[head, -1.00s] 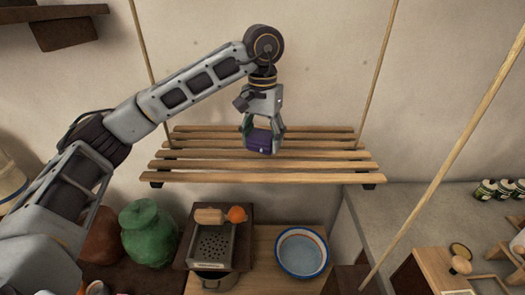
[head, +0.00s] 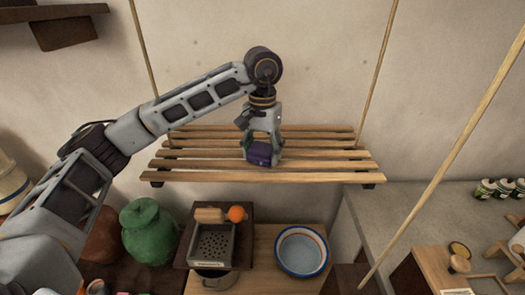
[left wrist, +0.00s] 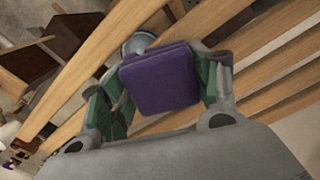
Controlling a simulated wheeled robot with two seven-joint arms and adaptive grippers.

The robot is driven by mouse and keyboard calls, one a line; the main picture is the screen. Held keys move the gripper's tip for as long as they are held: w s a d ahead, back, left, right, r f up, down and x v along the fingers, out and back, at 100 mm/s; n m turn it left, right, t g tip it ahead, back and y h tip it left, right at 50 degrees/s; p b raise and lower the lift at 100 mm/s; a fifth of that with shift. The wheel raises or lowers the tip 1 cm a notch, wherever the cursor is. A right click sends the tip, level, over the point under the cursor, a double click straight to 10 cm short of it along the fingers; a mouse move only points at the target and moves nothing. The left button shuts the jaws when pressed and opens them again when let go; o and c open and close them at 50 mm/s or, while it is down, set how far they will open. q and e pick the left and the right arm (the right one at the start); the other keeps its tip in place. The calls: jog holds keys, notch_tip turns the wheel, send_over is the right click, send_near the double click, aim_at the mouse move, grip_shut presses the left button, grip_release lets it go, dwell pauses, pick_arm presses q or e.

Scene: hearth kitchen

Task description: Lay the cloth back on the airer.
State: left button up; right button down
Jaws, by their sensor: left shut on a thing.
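The cloth (head: 259,154) is a small folded purple bundle. My left gripper (head: 262,148) is shut on it, pointing down over the middle of the wooden slatted airer (head: 330,178). In the left wrist view the cloth (left wrist: 160,80) sits between the two green-padded fingers, with the airer slats (left wrist: 262,62) behind it. The cloth is at or just above the slats; I cannot tell whether it touches them. My right gripper is not in view.
Ropes (head: 376,66) hang at both sides of the airer. Below stand a green jar (head: 148,232), a grater box (head: 212,246) with an orange (head: 236,213) by it, and a blue-rimmed bowl (head: 302,252). A slanting pole (head: 450,160) crosses the right side. The slats beside the cloth are bare.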

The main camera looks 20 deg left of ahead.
aim_at(263, 148)
pick_arm(q)
jog(key=o, duration=1)
jog(key=shift+r, duration=0.15)
notch_tip(263, 148, up, 12)
jog(key=shift+p, duration=0.35)
dwell(0.3)
dwell(0.5)
